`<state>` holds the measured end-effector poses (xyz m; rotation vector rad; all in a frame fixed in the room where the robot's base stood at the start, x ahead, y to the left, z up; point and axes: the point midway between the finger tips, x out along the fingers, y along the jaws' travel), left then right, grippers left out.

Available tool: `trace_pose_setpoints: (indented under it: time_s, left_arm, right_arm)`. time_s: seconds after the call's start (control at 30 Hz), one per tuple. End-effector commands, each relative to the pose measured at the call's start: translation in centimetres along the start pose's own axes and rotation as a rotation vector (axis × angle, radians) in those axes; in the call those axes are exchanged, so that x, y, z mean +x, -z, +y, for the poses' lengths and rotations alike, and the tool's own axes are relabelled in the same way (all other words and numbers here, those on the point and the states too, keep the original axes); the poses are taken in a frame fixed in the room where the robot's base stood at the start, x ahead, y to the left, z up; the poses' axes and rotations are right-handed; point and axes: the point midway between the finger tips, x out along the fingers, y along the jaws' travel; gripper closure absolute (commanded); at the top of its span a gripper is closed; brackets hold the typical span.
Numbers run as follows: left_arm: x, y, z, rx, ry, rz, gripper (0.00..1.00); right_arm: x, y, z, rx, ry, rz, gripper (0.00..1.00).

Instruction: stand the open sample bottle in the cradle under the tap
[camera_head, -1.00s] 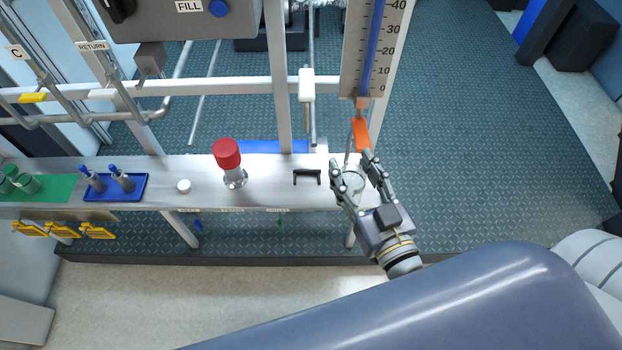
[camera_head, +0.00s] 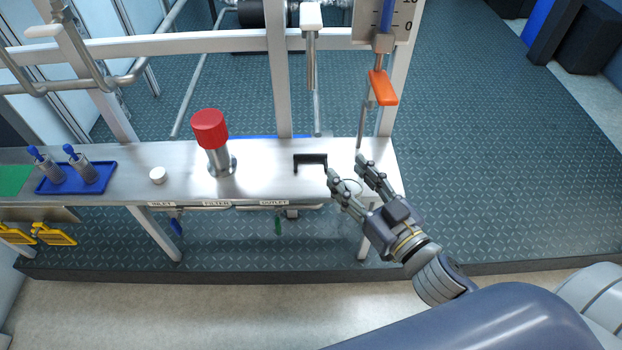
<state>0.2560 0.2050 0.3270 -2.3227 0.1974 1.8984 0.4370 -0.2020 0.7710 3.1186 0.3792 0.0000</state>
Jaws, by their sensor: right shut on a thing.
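My right gripper (camera_head: 346,166) is closed around a small clear sample bottle (camera_head: 352,187) at the right end of the steel bench. The fingers hide part of the bottle, and I cannot tell whether its base touches the bench. The black U-shaped cradle (camera_head: 310,159) stands empty just left of the gripper. A thin pipe with a white top (camera_head: 311,16) hangs above and behind the cradle. An orange-handled tap (camera_head: 383,88) is below the scale, with its spout right of the cradle. A white cap (camera_head: 158,175) lies on the bench at left. My left gripper is not in view.
A red-topped metal fitting (camera_head: 210,130) stands on the bench (camera_head: 265,182) left of the cradle. A blue tray (camera_head: 108,170) with metal pieces is farther left. A frame post (camera_head: 279,90) rises behind the bench. Bench between fitting and cradle is clear.

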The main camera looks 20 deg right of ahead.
Motion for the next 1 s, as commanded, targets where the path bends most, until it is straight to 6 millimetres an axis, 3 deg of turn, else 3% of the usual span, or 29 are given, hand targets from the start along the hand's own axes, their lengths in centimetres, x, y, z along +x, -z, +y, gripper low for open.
trace_pose_setpoints:
  time_s: [0.17, 0.8, 1.0]
  left_arm:
    - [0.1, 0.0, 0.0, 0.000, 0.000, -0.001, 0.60]
    - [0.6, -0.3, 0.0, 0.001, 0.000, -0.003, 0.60]
    - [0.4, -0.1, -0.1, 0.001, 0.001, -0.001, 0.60]
  right_arm:
    - [1.6, -0.2, 0.1, -0.001, 0.005, 0.004, 0.85]
    - [14.0, -1.3, 0.8, -0.002, 0.002, 0.003, 0.85]
    - [15.9, -1.6, 0.9, 0.000, 0.002, 0.001, 0.85]
